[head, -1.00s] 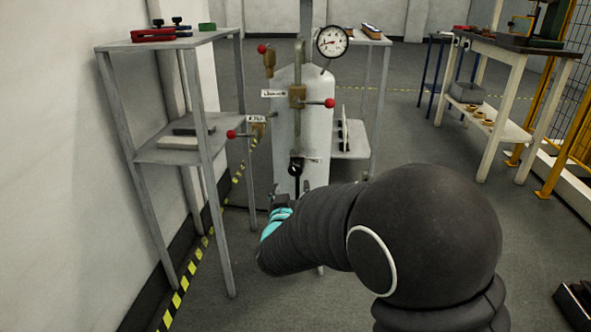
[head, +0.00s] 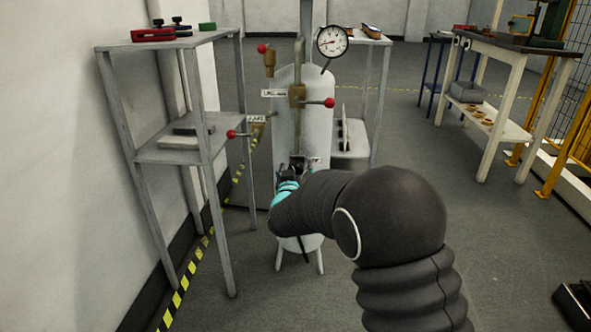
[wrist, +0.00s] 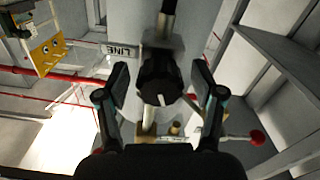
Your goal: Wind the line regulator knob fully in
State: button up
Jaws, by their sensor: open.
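The line regulator knob (wrist: 160,84) is black and round with a white mark on its face. In the wrist view it sits between the two fingers of my gripper (wrist: 162,92), with a gap on each side. A label reading LINE (wrist: 122,51) is just left of it. In the head view my gripper (head: 292,172) is at the front of the pale upright tank (head: 300,130), and it and my arm hide the knob there. My gripper is open, with its fingers on either side of the knob.
Red-ended valve levers stick out from the tank, one to the right (head: 329,103) and one to the left (head: 231,134). A round gauge (head: 332,41) is on top. A grey shelf rack (head: 165,150) stands close on the left.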

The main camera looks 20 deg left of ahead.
jog(key=c, duration=1.1)
jog(key=b, duration=0.1)
jog(key=m+b, duration=0.1)
jog(key=shift+f+m+b, duration=0.3)
jog(key=shift+m+b, duration=1)
jog(key=shift+b, duration=0.05)
jog(key=shift+r+m, duration=0.3)
jog(key=shift+m, duration=0.3)
jog(key=o, duration=1.1)
